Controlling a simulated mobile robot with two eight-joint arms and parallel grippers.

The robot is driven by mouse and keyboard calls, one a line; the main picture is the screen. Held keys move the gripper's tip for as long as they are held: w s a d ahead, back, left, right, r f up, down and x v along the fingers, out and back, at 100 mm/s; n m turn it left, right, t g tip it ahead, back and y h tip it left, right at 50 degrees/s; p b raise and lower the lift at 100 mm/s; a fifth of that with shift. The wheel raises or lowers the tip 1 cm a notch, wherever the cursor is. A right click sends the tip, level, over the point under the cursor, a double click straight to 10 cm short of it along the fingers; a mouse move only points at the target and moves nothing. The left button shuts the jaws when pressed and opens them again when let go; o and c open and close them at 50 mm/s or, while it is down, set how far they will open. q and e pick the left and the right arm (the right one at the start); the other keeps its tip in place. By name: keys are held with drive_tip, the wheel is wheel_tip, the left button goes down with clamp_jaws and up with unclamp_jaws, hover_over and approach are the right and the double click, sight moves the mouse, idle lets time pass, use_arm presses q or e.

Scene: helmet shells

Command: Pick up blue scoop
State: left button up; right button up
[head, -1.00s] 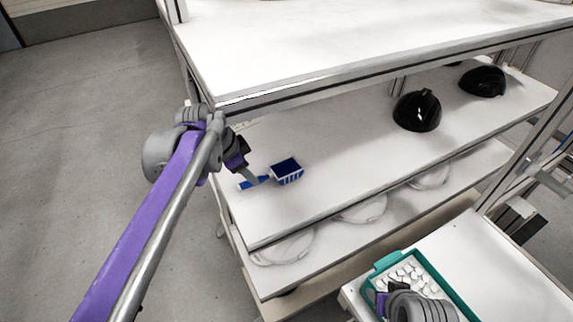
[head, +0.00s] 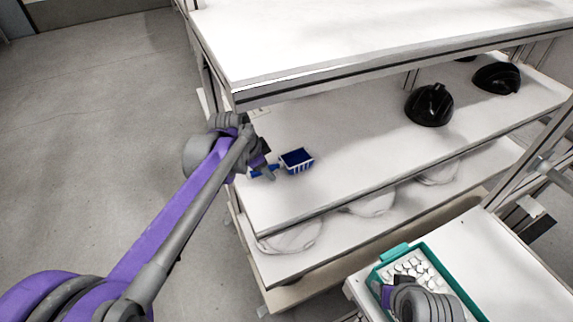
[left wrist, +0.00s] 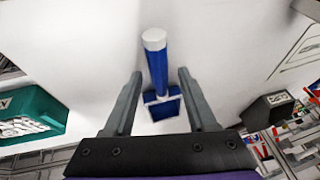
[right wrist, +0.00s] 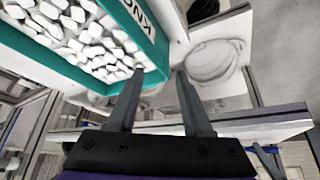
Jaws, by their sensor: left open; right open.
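The blue scoop (head: 296,161) lies on the middle white shelf near its left end, its handle pointing left. My right gripper (right wrist: 158,75) is open and empty, close to the teal crate (right wrist: 156,82).
Black helmet shells (head: 429,105) stand on the same shelf farther right. White translucent shells (head: 292,236) lie on the shelf below. The upper shelf (head: 350,40) overhangs the scoop's shelf. The teal crate of white pieces (head: 447,270) sits on a white surface at lower right.

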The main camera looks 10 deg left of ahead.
use_arm(q)
drive_tip(key=shift+f, duration=0.25)
idle(0.4)
clamp_jaws()
